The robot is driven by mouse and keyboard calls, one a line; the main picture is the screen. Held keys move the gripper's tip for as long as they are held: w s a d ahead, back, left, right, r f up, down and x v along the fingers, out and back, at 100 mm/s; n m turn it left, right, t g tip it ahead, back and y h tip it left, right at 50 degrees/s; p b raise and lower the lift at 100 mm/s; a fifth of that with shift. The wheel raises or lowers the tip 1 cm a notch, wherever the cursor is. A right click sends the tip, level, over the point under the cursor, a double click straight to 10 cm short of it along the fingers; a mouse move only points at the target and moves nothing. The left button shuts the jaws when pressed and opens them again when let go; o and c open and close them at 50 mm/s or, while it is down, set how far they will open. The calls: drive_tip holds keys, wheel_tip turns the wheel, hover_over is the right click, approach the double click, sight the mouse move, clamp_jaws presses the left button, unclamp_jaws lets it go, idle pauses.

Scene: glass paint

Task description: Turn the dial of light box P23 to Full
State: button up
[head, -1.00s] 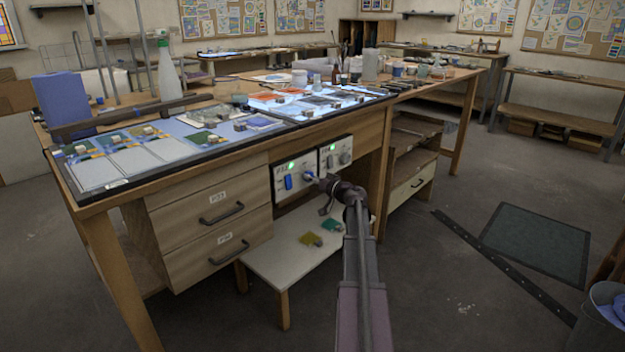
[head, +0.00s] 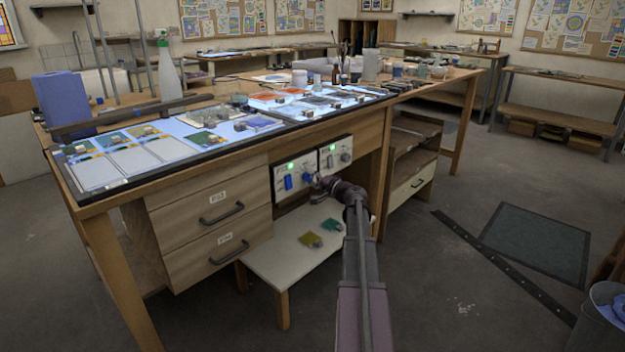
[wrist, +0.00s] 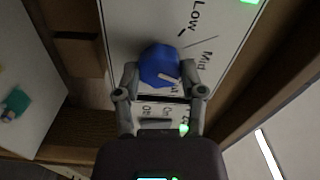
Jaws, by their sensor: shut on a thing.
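The blue dial (wrist: 160,65) sits on a white control panel (wrist: 140,22) in the wrist view. My gripper (wrist: 160,82) is shut on it, one finger on each side. The dial's white mark points to the lower right, past the printed Mid; Low is further up, and the label near my right finger is partly hidden. In the head view, my gripper (head: 322,183) is at the left control box (head: 281,172), under the bench top. I cannot read a P23 label on the box.
A second control box (head: 328,157) stands directly right of it. A low white table (head: 270,255) with small coloured pieces is below. Drawers (head: 190,222) are on the left, and a bench leg (head: 380,180) is on the right.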

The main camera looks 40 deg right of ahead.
drive_tip(key=m, duration=0.3)
drive_tip(key=shift+w+m, duration=0.1)
drive_tip(key=shift+m, duration=0.3)
drive_tip(key=m, duration=0.4)
idle(0.3)
drive_tip(key=o, duration=1.2)
drive_tip(key=shift+c, duration=0.2)
drive_tip(key=s+d, duration=0.1)
drive_tip(key=s, duration=1.1)
drive_tip(key=shift+d, duration=0.15)
